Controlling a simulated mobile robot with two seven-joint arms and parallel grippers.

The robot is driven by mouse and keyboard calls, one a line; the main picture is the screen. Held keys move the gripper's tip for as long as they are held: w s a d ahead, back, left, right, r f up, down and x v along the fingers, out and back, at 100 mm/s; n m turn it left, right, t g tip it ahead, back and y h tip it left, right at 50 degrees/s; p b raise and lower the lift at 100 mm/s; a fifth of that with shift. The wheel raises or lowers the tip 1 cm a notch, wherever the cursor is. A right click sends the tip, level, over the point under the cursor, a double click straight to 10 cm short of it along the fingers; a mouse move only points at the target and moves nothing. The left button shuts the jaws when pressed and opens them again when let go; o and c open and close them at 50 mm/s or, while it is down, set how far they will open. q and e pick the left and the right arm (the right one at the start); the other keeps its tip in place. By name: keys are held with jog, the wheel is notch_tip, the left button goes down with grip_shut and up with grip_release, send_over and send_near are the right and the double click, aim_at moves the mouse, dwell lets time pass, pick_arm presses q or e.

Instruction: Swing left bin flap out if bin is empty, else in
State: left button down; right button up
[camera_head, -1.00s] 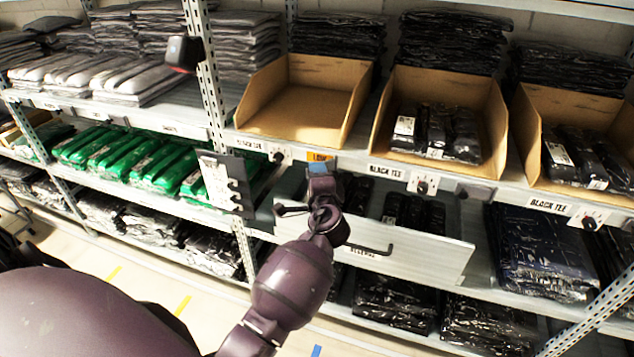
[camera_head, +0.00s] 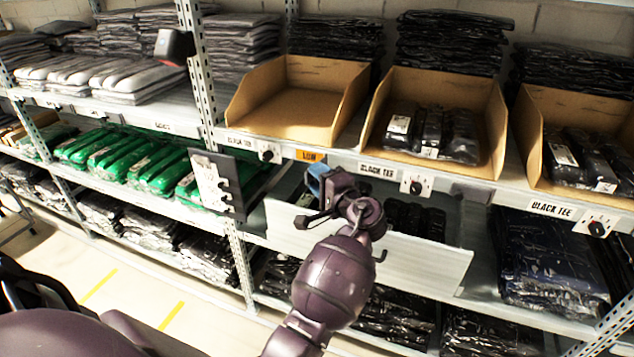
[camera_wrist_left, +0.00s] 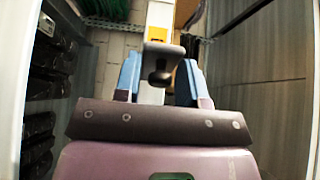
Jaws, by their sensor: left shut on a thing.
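The left cardboard bin (camera_head: 287,108) on the upper shelf shows a bare floor and is empty. An orange tag marked LOW (camera_head: 310,155) shows on the shelf edge below it. In the left wrist view, this orange tag (camera_wrist_left: 157,34) sits above a dark knob-like piece (camera_wrist_left: 160,62) on a pale strip. My left gripper (camera_head: 318,182) is just below the tag. Its blue fingers (camera_wrist_left: 158,83) stand on both sides of the dark piece and are shut on it. The fingertip contact is partly hidden. My right gripper is not in view.
The middle bin (camera_head: 490,170) and right bin (camera_head: 530,140) hold black packs. Dials such as the one under the middle bin (camera_head: 416,186) line the shelf edge. A white panel (camera_head: 420,264) stands below my gripper; a hooked plate (camera_head: 213,184) is to its left.

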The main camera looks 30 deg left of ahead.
pick_arm(q)
jog(key=shift+w+d+f+n+g+y+b, duration=0.1)
jog(key=shift+d+n+g+y+b, duration=0.15)
jog(key=shift+n+g, duration=0.25)
jog(key=shift+w+d+n+g+y+b, duration=0.2)
jog(key=shift+n+g+b, duration=0.1)
jog(key=shift+g, duration=0.4)
jog(key=shift+w+d+f+n+g+y+b, duration=0.15)
jog(key=shift+d+n+g+b, duration=0.1)
jog(key=shift+n+g, duration=0.25)
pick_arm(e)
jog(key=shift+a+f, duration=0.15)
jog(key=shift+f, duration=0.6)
pick_arm(q)
jog(key=shift+s+r+g, duration=0.1)
jog(key=shift+r+g, duration=0.1)
jog(key=shift+g, duration=0.1)
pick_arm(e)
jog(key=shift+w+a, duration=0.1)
pick_arm(q)
jog(key=c, duration=1)
grip_release()
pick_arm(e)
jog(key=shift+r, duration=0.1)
